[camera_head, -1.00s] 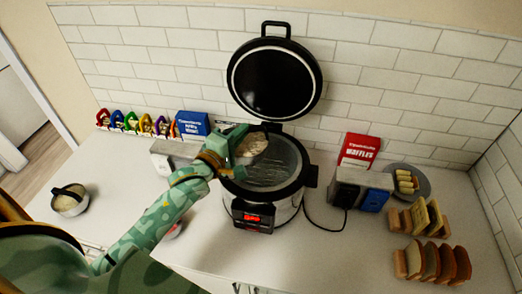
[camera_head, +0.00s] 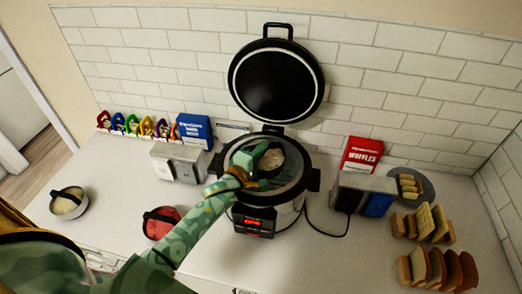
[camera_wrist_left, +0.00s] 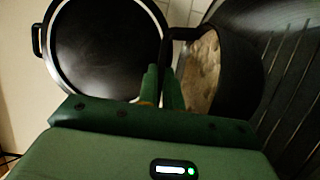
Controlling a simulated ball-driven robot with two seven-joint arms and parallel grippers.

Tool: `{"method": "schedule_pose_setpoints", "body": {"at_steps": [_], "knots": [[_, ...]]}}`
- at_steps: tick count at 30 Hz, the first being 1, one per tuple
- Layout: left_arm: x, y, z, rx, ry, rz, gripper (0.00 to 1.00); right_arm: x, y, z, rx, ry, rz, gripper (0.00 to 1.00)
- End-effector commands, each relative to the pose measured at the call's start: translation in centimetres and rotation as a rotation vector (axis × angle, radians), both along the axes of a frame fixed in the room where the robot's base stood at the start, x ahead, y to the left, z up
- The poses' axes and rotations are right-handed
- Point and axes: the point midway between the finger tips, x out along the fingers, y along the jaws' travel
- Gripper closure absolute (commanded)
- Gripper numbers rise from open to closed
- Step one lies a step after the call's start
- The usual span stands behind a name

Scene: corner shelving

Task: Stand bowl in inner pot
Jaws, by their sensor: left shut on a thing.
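The cooker (camera_head: 268,219) stands on the counter with its round black lid (camera_head: 277,85) swung up. Its inner pot (camera_head: 294,180) is open and has a grey ribbed wall, which also shows in the wrist view (camera_wrist_left: 294,85). My left gripper (camera_head: 257,158) is over the pot's mouth, shut on the black handle of a dark bowl (camera_wrist_left: 238,72). The bowl holds pale, lumpy food (camera_head: 272,158). It is within the pot's outline in the head view; my gripper hides its left part. I cannot tell whether it touches the pot's floor. My right gripper is not in view.
A bowl with pale contents (camera_head: 68,204) and a red-filled bowl (camera_head: 160,223) stand to the left. A toaster (camera_head: 178,163) stands left of the cooker. A second toaster (camera_head: 350,190) stands close on its right, with a cord between. Bread racks (camera_head: 437,268) are at the right.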

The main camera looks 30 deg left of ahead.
Motion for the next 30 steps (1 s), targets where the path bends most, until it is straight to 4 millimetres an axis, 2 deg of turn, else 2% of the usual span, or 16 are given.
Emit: {"method": "schedule_pose_setpoints", "body": {"at_steps": [15, 18, 30], "knots": [[0.0, 0.0, -1.0, 0.0, -0.004, 0.0, 1.0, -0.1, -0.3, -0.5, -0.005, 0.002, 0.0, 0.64], [0.0, 0.0, -1.2, 0.0, 0.001, 0.001, 0.72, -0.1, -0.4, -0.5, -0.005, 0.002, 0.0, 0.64], [0.0, 0.0, -0.7, 0.001, 0.0, 0.0, 0.72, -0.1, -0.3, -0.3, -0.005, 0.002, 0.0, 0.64]]}}
